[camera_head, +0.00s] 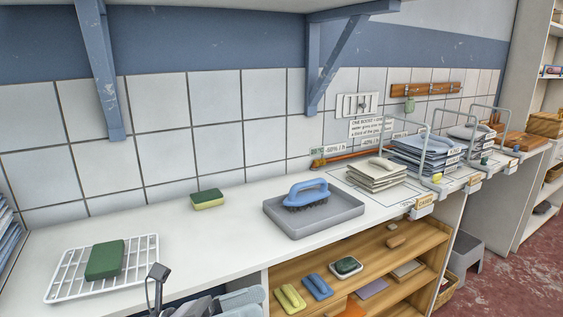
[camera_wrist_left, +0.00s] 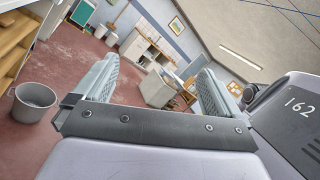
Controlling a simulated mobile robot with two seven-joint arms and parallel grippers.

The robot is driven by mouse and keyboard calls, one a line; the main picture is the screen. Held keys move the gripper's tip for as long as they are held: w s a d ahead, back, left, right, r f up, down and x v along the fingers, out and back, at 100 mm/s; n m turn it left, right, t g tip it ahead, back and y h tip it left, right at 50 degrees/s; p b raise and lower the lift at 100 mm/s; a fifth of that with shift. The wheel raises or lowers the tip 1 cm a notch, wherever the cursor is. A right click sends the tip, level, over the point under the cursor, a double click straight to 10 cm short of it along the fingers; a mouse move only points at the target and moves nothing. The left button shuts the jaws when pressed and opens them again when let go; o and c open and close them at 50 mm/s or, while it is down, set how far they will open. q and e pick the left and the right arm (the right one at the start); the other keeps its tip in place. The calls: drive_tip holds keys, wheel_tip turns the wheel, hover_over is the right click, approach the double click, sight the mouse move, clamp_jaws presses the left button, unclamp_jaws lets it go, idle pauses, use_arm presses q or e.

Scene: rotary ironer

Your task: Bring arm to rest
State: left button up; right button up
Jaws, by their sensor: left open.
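My left gripper (camera_head: 226,302) shows at the bottom edge of the head view, in front of the white counter (camera_head: 190,245) and partly cut off by the frame. In the left wrist view the left gripper (camera_wrist_left: 158,78) has its two grey ribbed fingers wide apart, with nothing between them. Beyond the fingers that view shows the room and its red floor (camera_wrist_left: 75,75). My right gripper is in neither view.
On the counter are a white wire rack (camera_head: 68,272) with a green sponge (camera_head: 105,259), a yellow-green sponge (camera_head: 207,199), a grey tray (camera_head: 335,213) with a blue brush (camera_head: 308,193), and folded cloths (camera_head: 376,175). A wooden shelf (camera_head: 410,250) is below. A bucket (camera_wrist_left: 34,101) stands on the floor.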

use_arm(q)
drive_tip(key=a+f+n+t+y+p, duration=0.1)
drive_tip(key=a+f+n+t+y, duration=0.5)
drive_tip(key=n, duration=0.9)
drive_tip(key=a+f+n+t+y+p, duration=0.1)
drive_tip(key=a+f+n+t+y, duration=0.2)
drive_tip(key=f+n+t+y, duration=0.8)
drive_tip(key=s+a+f+n+g, duration=0.3)
drive_tip(key=s+f+n+g, duration=0.2)
drive_tip(key=s+n, duration=0.2)
drive_tip(key=s+a+f+n+g+y, duration=0.1)
drive_tip(key=s+a+f+n+g, duration=0.2)
drive_tip(key=n, duration=0.6)
drive_tip(key=s+f+g, duration=0.2)
drive_tip(key=s+g, duration=0.1)
drive_tip(key=s, duration=0.1)
drive_tip(key=shift+f+p, duration=0.3)
drive_tip(key=shift+p, duration=0.05)
